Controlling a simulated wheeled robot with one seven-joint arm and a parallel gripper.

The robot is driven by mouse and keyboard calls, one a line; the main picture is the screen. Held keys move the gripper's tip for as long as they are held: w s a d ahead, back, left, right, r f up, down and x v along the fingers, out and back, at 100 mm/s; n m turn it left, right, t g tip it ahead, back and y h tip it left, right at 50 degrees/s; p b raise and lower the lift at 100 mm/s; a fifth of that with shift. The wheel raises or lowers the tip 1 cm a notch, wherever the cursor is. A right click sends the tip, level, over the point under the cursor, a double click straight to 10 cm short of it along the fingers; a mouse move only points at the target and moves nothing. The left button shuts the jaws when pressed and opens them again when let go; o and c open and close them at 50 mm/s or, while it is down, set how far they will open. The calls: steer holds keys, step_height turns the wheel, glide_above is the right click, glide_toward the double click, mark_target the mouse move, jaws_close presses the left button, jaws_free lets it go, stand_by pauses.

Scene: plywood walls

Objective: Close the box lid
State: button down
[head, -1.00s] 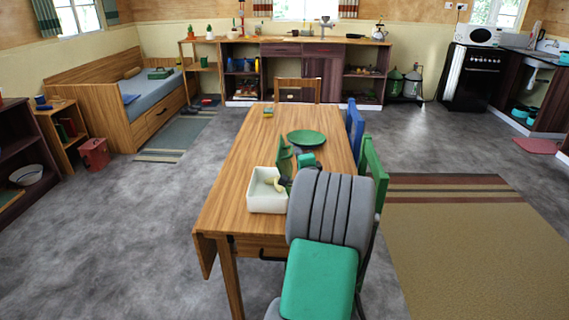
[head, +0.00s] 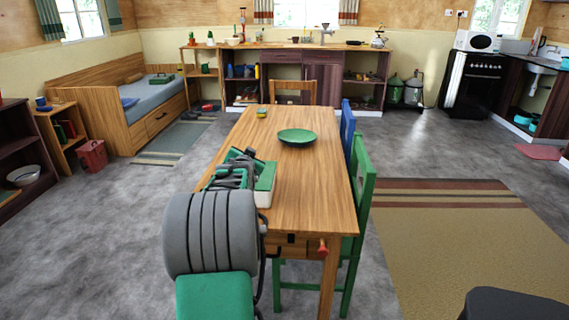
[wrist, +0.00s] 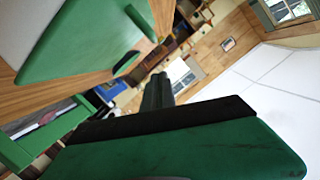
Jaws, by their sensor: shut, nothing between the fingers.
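The white box (head: 263,198) stands on the near left part of the wooden table, mostly hidden behind my arm. Its green lid (head: 266,176) appears to lie down over the box top. Whether it sits fully flush cannot be told. A flat green panel in the wrist view (wrist: 85,45), apparently the lid, lies over the table beside a pale surface. My gripper (head: 246,155) is shut and empty, at the box's far side just above the lid. Its dark fingers show in the wrist view (wrist: 158,92). Contact with the lid cannot be told.
The table (head: 305,180) is bare to the right of the box. A green plate (head: 297,137) and a small yellow item (head: 261,112) lie farther back. A green chair (head: 361,195) and a blue chair (head: 347,130) stand along its right side.

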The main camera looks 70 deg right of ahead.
steer(key=shift+w+a+f+n+g+b, duration=0.25)
steer(key=shift+w+f+n+g+b, duration=0.05)
steer(key=shift+w+f+n+b, duration=0.8)
steer(key=shift+w+a+f+b, duration=0.15)
steer(key=shift+w+f+b, duration=0.2)
steer(key=shift+f+b, duration=0.25)
